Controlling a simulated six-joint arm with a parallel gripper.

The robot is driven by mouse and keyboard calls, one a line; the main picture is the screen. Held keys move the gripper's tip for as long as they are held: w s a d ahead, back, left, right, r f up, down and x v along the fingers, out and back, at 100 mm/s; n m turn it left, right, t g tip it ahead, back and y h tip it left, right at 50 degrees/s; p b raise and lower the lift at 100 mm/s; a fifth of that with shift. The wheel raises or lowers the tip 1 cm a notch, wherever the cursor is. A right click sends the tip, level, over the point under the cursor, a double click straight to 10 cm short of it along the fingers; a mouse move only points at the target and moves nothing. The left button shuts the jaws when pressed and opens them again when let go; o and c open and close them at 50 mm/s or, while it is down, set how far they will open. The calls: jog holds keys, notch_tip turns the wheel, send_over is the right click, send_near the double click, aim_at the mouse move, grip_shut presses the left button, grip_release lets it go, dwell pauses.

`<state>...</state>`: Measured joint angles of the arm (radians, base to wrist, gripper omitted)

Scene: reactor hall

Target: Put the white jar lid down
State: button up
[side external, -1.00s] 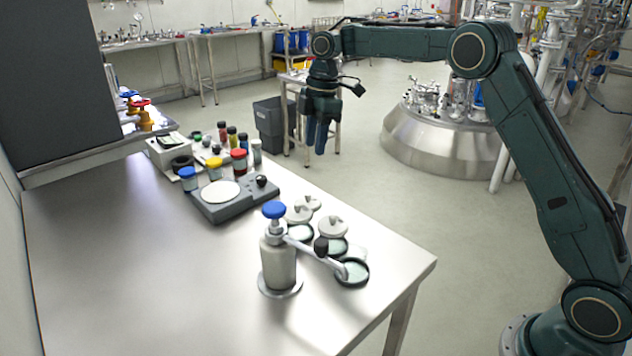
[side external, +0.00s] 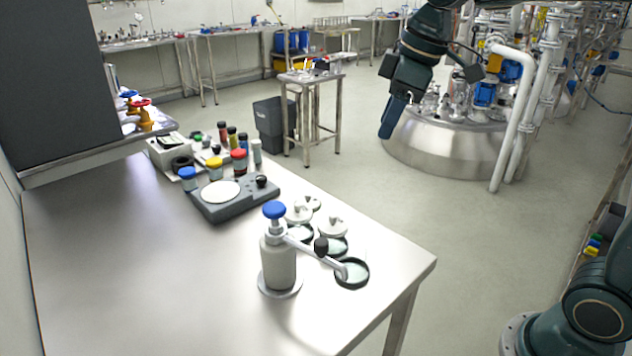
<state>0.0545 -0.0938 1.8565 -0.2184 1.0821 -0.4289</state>
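Several white lids with knobs sit at the right part of the steel table: one nearer the front (side external: 333,228), one to its left (side external: 298,214) and one behind (side external: 311,202). I cannot tell which of them is the white jar lid of the task. Dark-rimmed round dishes (side external: 352,274) lie in front of and beside them. My gripper (side external: 388,130) hangs tilted in the upper right, in the air beyond the table and clear of the lids. Its fingers overlap in this view, so their opening is hidden. No lid shows in it.
A grey bottle with a blue cap and a long side arm (side external: 278,262) stands just left of the dishes. A grey device with a white disc (side external: 232,198) and several capped jars (side external: 214,168) are farther back. The table's left and front areas (side external: 130,270) are bare.

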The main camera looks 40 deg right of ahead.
jog(key=s+f+m+t, duration=0.1)
jog(key=s+f+m, duration=0.2)
jog(key=s, duration=0.6)
jog(key=s+d+f+m+t+h, duration=0.1)
jog(key=s+f+m, duration=0.2)
jog(key=s, duration=0.6)
jog(key=shift+s+d+m, duration=0.2)
jog(key=shift+s+m, duration=0.1)
jog(key=shift+f, duration=0.1)
